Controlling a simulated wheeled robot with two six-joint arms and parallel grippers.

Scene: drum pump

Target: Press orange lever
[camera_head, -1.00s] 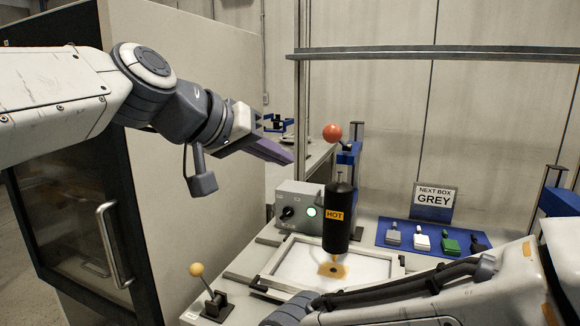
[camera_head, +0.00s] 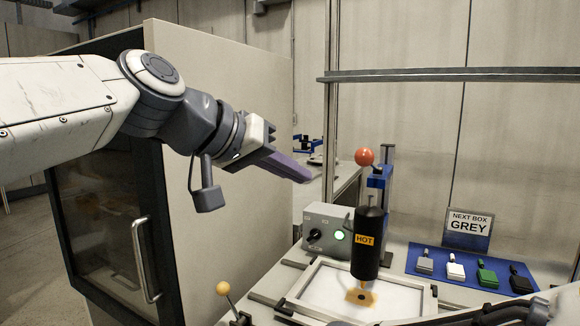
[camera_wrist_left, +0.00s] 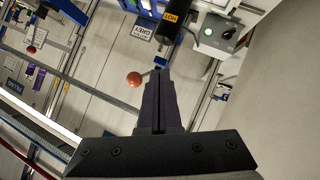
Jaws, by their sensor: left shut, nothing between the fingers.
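The orange lever shows as an orange ball (camera_head: 364,157) on top of the press, above the black cylinder marked HOT (camera_head: 368,240). My left gripper (camera_head: 304,176) is shut and empty. It is apart from the ball, to its left and slightly lower in the head view. In the left wrist view the ball (camera_wrist_left: 134,79) appears just left of the shut fingertips (camera_wrist_left: 158,72), with the black cylinder (camera_wrist_left: 172,20) beyond. My right arm enters at the lower right of the head view; its gripper is out of view.
A grey control box (camera_head: 325,232) with a lit green button stands left of the press. A framed white tray (camera_head: 330,290) lies below. A yellow-knobbed lever (camera_head: 222,288) is at front left. A blue mat (camera_head: 405,266) holds several coloured pieces under a NEXT BOX GREY sign (camera_head: 468,228).

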